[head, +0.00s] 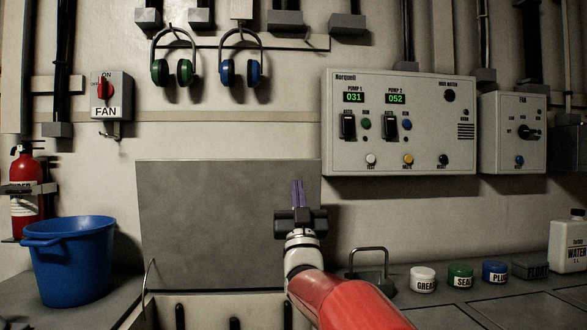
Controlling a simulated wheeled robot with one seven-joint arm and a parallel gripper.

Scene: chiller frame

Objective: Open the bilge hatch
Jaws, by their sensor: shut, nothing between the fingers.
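The bilge hatch lid, a flat grey panel (205,225), stands upright against the back wall. Below it is a pale recess (210,308) with several dark upright pieces, partly cut off by the picture's bottom edge. A thin wire-like bar (149,278) shows at the lid's lower left. My gripper (298,184) is shut and empty, its purple fingers pointing up. It is in front of the lid's right part; I cannot tell whether it touches the lid. My red arm hides the lid's lower right corner.
A blue bucket (68,265) stands left of the recess, near a fire extinguisher (26,190). To the right are a metal handle (369,252) and several labelled jars, including the GREASE jar (423,280).

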